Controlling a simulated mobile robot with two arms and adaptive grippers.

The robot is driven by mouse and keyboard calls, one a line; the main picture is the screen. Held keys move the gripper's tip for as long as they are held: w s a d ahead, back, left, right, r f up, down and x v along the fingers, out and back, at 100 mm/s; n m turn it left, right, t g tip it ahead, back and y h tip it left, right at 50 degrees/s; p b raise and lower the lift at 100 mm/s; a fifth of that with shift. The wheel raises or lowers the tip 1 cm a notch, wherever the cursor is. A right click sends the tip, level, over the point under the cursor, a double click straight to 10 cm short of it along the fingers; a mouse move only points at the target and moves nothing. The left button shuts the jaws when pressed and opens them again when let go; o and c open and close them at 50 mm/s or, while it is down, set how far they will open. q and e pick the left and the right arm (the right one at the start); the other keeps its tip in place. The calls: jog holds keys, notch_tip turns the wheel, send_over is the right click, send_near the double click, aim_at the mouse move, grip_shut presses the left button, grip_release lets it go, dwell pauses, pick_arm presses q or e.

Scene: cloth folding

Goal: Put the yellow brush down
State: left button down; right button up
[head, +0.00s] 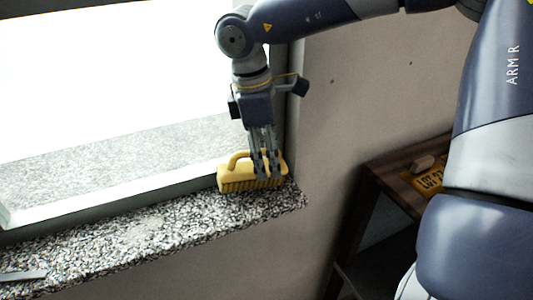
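The yellow brush (233,180) is at the right end of the speckled stone window sill (150,228), bristles down and its looped handle up. It looks level, and its bristles are at or very near the sill surface; I cannot tell if they touch. My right gripper (267,174) points down from above, its two fingers on the brush's right part with yellow showing between them. It appears shut on the brush. The fingers hide part of the brush body and handle. My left gripper is not in the view.
The window frame (110,197) runs behind the sill, close to the brush. The sill ends just right of the brush. A flat grey object (22,276) lies at the sill's left. A dark wooden shelf (378,172) with a yellow sign (430,181) stands at the right.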

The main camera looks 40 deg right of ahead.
jog(key=r+p, duration=0.2)
jog(key=shift+p, duration=0.3)
jog(key=shift+w+a+r+b, duration=0.1)
jog(key=shift+w+r+b, duration=0.15)
jog(key=shift+r+b, duration=0.6)
notch_tip(320, 180, up, 9)
jog(key=a+b, duration=0.1)
jog(key=shift+w+a+r+b, duration=0.15)
jog(key=shift+a+r+b, duration=0.05)
jog(key=shift+b, duration=0.2)
jog(key=shift+f, duration=0.1)
